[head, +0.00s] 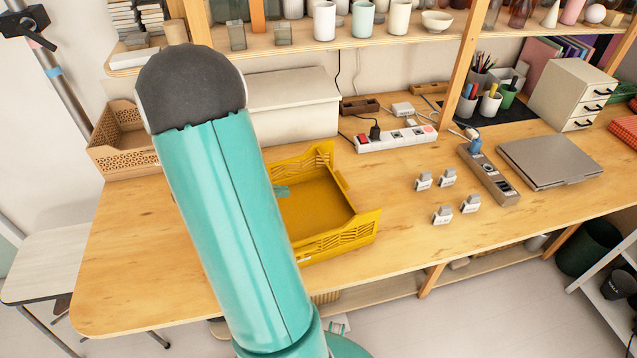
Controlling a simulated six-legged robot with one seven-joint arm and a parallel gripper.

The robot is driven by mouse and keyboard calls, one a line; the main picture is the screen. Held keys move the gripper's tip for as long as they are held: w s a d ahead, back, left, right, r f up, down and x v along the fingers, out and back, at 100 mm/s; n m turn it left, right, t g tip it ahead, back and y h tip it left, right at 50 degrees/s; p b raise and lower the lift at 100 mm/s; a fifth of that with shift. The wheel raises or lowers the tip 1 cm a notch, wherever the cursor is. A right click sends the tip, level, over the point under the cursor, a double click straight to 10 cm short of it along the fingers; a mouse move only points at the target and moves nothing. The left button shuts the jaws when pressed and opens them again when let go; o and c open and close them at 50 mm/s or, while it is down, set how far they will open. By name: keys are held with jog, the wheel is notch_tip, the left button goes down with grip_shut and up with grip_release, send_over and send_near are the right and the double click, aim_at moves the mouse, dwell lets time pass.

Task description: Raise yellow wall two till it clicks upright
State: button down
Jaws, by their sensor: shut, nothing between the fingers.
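A yellow folding crate (362,226) sits on the wooden table, partly behind my teal arm. Its slotted back wall (318,158) and slotted front wall (335,243) stand up from the floor panel. The right side shows as a narrow edge, and I cannot tell how upright it is. The left side is hidden behind my arm. No label shows which wall is number two. A small teal piece shows just right of my arm, over the crate floor, and I cannot tell what it is. My gripper's fingers are not visible.
A tan perforated basket (118,140) and a white box (292,103) stand behind. A white power strip (396,139) lies right of the crate, with several small tagged blocks (443,214) and a grey laptop (550,161) further right. Table between crate and blocks is clear.

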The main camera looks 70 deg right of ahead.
aim_at(340, 180)
jog(key=s+r+x, duration=0.1)
jog(key=r+x, duration=0.1)
jog(key=x, duration=1)
jog(key=shift+d+r, duration=0.2)
jog(key=shift+d, duration=0.1)
jog(key=s+d+r+t+y, duration=0.2)
jog(key=s, duration=0.1)
jog(key=shift+s+d+t, duration=0.2)
jog(key=shift+d+t, duration=0.2)
jog(key=shift+s+d+r+y, duration=0.15)
jog(key=shift+s+d+y, duration=0.2)
jog(key=shift+s, duration=0.1)
